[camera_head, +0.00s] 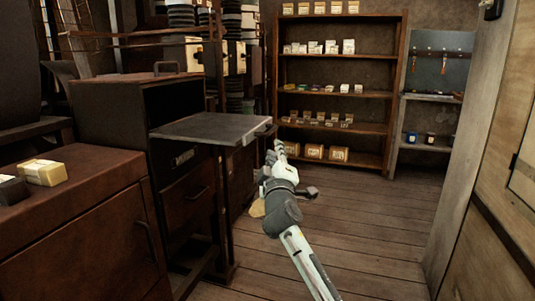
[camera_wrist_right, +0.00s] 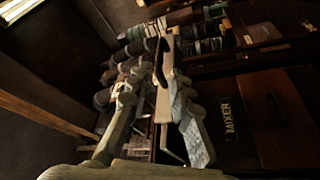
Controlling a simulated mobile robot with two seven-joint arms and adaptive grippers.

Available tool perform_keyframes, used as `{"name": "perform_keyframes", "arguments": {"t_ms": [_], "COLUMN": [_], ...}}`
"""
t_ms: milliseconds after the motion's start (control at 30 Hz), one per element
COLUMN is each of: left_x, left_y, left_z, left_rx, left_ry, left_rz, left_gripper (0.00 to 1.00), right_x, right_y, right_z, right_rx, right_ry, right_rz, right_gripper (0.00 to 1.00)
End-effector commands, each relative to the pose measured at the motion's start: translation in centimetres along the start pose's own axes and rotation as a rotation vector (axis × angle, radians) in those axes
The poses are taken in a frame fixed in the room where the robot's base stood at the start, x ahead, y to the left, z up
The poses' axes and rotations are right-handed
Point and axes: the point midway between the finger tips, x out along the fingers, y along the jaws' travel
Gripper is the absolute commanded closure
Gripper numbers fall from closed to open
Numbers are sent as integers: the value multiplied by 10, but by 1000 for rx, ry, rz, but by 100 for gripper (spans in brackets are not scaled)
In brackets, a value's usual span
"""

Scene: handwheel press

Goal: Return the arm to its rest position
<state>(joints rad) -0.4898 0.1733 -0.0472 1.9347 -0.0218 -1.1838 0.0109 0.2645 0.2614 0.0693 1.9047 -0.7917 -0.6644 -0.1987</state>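My right arm (camera_head: 308,262) comes in from the bottom of the head view and reaches forward and up. Its right gripper (camera_head: 279,148) is just beside the right edge of a grey worktop (camera_head: 215,128); I cannot tell from the head view whether they touch. In the right wrist view the two fingers of the right gripper (camera_wrist_right: 150,88) stand apart, with nothing clearly held between them. A pale strip with a dark curved bar shows behind the fingers. My left gripper is not in view.
A brown cabinet (camera_head: 80,240) with pale blocks (camera_head: 43,172) stands at left. A dark front lettered MIXER (camera_wrist_right: 265,120) fills the right of the wrist view. A wooden shelf unit (camera_head: 335,60) stands at the back. The wood floor (camera_head: 385,225) is clear right of my arm, up to a wall.

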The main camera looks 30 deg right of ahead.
Motion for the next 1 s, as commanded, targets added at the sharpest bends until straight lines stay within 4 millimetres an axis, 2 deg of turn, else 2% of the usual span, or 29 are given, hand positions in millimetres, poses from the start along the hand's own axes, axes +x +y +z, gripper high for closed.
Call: {"name": "perform_keyframes", "arguments": {"t_ms": [267, 367, 467, 567, 600, 667, 700, 767, 867, 1000], "left_x": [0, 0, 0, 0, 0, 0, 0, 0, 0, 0], "left_y": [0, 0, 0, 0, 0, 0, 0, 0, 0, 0], "left_z": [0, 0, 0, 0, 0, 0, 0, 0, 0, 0], "left_rx": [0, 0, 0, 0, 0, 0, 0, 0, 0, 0], "left_ry": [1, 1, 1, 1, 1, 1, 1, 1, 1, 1], "left_rz": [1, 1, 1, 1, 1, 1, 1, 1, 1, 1], "left_gripper": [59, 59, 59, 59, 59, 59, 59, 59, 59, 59], "right_x": [-1, -11, -32, -69, -86, -114, -134, -167, -227, -318], "right_y": [-4, -28, -74, -130, -152, -183, -202, -229, -267, -307], "right_z": [2, 15, 41, 75, 89, 110, 123, 143, 174, 213], "right_rx": [3, 21, 58, 107, 126, 152, 169, 190, 224, 262], "right_ry": [-4, -30, -88, -173, -211, -271, -312, -376, -491, -660], "right_rz": [-10, -65, -173, -316, -374, -458, -513, -595, -728, -903], "right_gripper": [80, 80, 80, 80, 80, 80, 80, 80, 80, 80]}}
